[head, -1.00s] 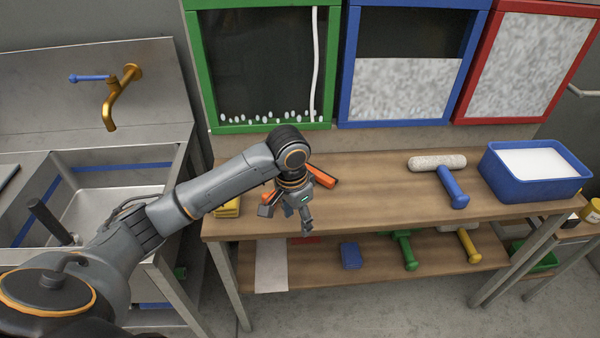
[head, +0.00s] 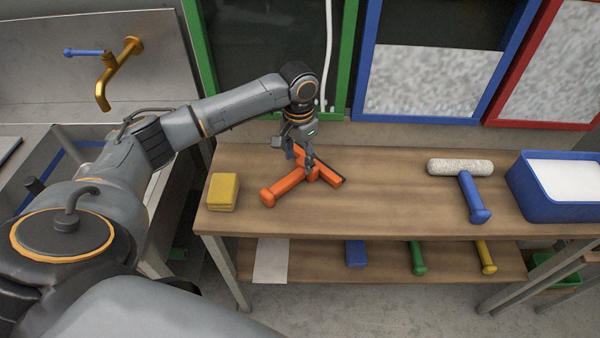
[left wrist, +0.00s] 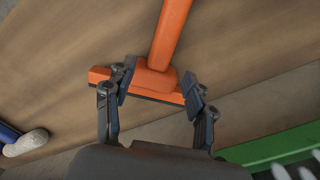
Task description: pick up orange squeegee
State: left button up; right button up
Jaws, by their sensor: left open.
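The orange squeegee (head: 285,188) lies on the wooden table top, its round-ended handle toward the front left and its dark-edged head at the back right. My left gripper (head: 300,160) is over the head end of it, pointing down. In the left wrist view the open left gripper (left wrist: 161,90) has one finger on each side of the squeegee's neck (left wrist: 156,78), with the head crossing between and past the fingers. I cannot tell whether the fingers touch it. My right gripper is not in view.
A yellow sponge (head: 223,192) lies left of the squeegee. A roller with a blue handle (head: 472,195) and a blue tray (head: 565,205) are on the right. Framed panels stand behind the table, and a sink is at the left. The table's middle is clear.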

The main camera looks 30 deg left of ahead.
aim_at(299, 170)
pick_arm(q)
jog(key=shift+s+f, duration=0.1)
jog(key=shift+f, duration=0.6)
notch_tip(299, 170, down, 4)
jog(key=shift+r+p, duration=0.25)
jog(key=shift+p, duration=0.15)
jog(key=shift+f, duration=0.2)
jog(key=c, duration=0.9)
grip_shut()
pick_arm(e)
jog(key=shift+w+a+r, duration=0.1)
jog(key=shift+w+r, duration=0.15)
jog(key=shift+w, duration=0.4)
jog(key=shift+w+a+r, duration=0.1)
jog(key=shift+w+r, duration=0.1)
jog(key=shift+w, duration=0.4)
